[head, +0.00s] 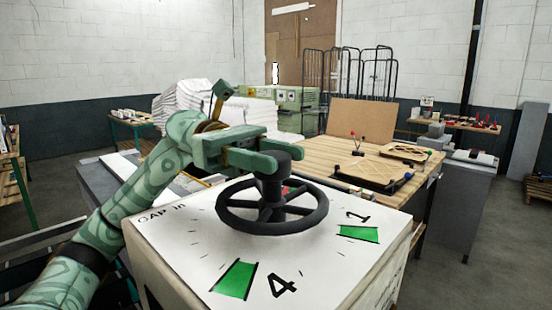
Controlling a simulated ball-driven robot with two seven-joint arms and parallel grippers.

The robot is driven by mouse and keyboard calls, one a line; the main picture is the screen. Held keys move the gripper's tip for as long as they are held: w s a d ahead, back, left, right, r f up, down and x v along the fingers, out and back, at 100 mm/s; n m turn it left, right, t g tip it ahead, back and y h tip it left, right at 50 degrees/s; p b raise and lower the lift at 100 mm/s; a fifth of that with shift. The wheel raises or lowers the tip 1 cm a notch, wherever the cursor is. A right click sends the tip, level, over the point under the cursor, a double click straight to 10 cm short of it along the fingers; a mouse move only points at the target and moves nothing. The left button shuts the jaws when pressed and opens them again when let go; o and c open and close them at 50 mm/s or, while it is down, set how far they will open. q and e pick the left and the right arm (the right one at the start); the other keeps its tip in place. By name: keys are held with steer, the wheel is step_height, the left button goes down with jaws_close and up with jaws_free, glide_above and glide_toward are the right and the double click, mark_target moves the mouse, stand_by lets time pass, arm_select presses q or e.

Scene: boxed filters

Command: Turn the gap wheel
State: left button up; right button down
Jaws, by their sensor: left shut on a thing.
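The gap wheel (272,228) is a dark spoked handwheel lying flat above a white dial plate (190,249) on top of a box-like housing. The plate carries "GAP", tick marks, the numerals 4 and 1, and two green patches. My left gripper (279,163) reaches in from the left above the wheel. It is shut on the dark upright knob (273,183) at the wheel's far side. Part of the plate behind the wheel is hidden. My right gripper is not in view.
A wooden workbench (316,151) with a dark frame (370,178) stands behind the housing. White sacks (188,101) and green-white boxes (298,105) are stacked further back. A grey cabinet (464,205) stands at the right, with open floor beyond it.

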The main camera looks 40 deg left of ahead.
arm_select(q)
steer(key=o, duration=1.4)
steer(key=shift+c, duration=0.2)
steer(key=a+b, duration=0.2)
steer(key=a, duration=0.5)
steer(key=shift+a+f, duration=0.15)
steer(key=shift+a, duration=0.25)
steer(key=a, duration=0.7)
steer(key=shift+s+a, duration=0.1)
steer(key=shift+a, duration=0.7)
